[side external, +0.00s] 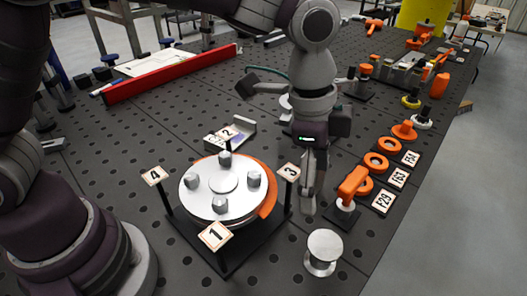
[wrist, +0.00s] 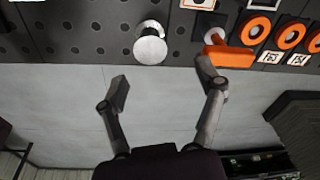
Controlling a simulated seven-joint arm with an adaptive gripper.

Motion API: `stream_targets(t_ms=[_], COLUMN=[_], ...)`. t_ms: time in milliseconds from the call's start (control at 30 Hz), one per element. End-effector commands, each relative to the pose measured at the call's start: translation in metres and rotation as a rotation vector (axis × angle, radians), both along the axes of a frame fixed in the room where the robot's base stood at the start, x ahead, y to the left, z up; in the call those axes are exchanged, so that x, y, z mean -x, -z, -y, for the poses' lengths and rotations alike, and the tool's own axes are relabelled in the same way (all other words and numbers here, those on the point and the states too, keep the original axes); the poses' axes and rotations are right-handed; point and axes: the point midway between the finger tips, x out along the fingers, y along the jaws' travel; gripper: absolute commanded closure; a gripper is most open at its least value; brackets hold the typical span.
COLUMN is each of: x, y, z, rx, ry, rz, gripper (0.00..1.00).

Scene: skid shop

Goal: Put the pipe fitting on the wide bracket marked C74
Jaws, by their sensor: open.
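A silver flanged piece with a round flat top (side external: 323,245), possibly the pipe fitting, stands upright at the table's front right. It also shows at the top of the wrist view (wrist: 150,47). My gripper (side external: 310,190) points down, right of the turntable, behind the silver piece. In the wrist view its fingers (wrist: 162,78) are wide apart with nothing between them.
A turntable (side external: 223,204) with several grey knobs and tag posts 1 to 4 stands left of my gripper. An orange-handled clamp (side external: 352,183) is close on the right. Orange rings (side external: 376,163) and label cards (side external: 383,201) line the right edge. A red bar (side external: 170,76) lies behind.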

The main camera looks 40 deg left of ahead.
Motion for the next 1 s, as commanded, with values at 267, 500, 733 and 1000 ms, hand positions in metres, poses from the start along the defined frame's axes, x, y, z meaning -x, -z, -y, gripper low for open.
stream_targets(t_ms=[267, 500, 733, 1000], x=[0.006, 0.004, 0.004, 0.003], y=[0.049, 0.086, 0.128, 0.134], z=[0.033, 0.036, 0.04, 0.041], rx=[-0.027, -0.026, -0.026, -0.023], ry=[0.175, 0.168, 0.167, 0.166], rz=[-0.043, -0.04, -0.04, -0.037], gripper=[0.31, 0.31, 0.31, 0.31])
